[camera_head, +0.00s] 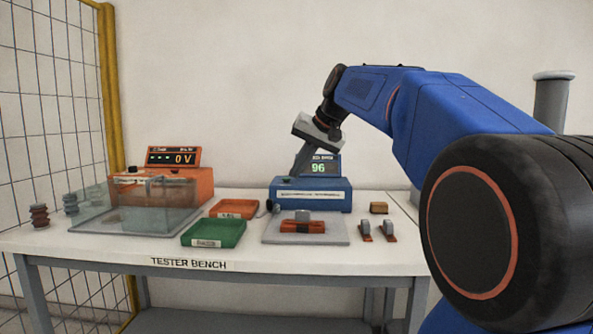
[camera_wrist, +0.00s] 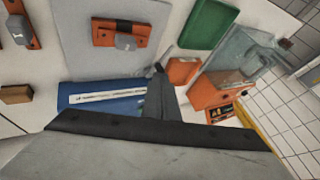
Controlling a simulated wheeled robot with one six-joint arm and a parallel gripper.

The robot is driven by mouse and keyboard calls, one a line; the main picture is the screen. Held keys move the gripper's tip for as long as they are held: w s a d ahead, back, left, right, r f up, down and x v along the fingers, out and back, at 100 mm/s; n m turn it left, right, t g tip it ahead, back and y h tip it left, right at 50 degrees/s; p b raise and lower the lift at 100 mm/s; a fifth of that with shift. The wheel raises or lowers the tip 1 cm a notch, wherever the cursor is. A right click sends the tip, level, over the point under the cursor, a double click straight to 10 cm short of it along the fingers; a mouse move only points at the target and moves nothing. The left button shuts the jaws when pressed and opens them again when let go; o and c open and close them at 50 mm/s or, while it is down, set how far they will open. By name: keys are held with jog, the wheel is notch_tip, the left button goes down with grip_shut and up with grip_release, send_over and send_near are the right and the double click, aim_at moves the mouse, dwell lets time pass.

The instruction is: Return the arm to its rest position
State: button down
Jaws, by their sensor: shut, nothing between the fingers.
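My blue arm (camera_head: 470,110) reaches from the right over the tester bench (camera_head: 190,264). My gripper (camera_head: 303,165) points down in front of the blue instrument (camera_head: 310,193) with the green "96" display, and partly covers it. Its fingers are closed together with nothing between them. In the wrist view my gripper (camera_wrist: 158,75) also shows as a single dark wedge over the bench, with the blue instrument (camera_wrist: 90,97) beside it. How far the fingertips are from the instrument is hard to tell.
A grey mat (camera_head: 335,233) bears an orange block (camera_head: 302,226) with a grey top. Two small orange-and-grey pieces (camera_head: 377,232) and a brown block (camera_head: 379,208) lie to its right. Green (camera_head: 214,233) and orange (camera_head: 234,208) trays and a clear box (camera_head: 135,208) stand left. A mesh fence (camera_head: 55,110) bounds the left.

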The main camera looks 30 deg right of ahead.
jog(key=s+a+f+n+g+h, duration=0.1)
jog(key=s+a+f+n, duration=0.2)
jog(key=s+f, duration=1.2)
jog(key=s+a+f+n+g+h, duration=0.1)
jog(key=s+a+f+n, duration=0.1)
jog(key=s+a+f, duration=0.8)
jog(key=s+f, duration=0.4)
jog(key=f, duration=0.5)
jog(key=shift+s+f+n, duration=0.15)
jog(key=shift+s+n, duration=0.2)
jog(key=shift+n, duration=0.05)
